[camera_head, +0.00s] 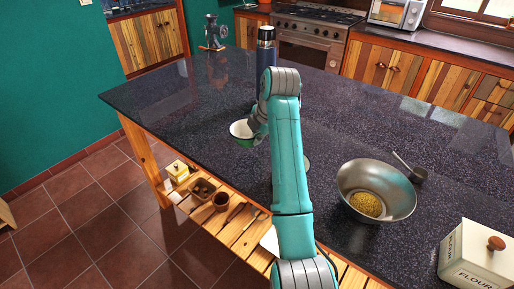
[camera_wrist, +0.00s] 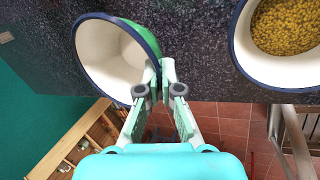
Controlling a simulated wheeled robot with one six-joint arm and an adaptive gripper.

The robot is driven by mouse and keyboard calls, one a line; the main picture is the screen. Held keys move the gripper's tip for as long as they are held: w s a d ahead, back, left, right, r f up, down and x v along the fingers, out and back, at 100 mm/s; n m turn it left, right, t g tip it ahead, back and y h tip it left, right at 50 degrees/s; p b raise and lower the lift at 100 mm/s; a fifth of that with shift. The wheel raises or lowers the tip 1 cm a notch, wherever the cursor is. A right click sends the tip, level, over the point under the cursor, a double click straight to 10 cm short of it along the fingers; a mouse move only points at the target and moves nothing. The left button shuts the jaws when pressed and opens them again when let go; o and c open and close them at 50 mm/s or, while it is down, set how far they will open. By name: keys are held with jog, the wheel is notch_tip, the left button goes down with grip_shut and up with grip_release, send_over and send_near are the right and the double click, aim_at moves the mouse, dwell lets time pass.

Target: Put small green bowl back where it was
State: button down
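The small green bowl (camera_head: 241,138) has a white inside and a dark rim. It is over the left part of the dark countertop, near its front edge. In the wrist view the bowl (camera_wrist: 112,58) is at upper left, its open mouth facing the camera and its inside empty. My gripper (camera_wrist: 161,72) is closed on the bowl's right rim, one finger on each side of the wall. In the head view my gripper (camera_head: 257,127) is at the bowl's right side. I cannot tell whether the bowl's base touches the counter.
A white, dark-rimmed bowl of yellow grains (camera_wrist: 244,62) is close at right in the wrist view; my arm mostly hides it in the head view.

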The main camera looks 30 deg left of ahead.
jog(key=shift+f, duration=2.2)
jog(key=c, duration=1.3)
grip_release()
jog(key=shift+r, duration=0.15)
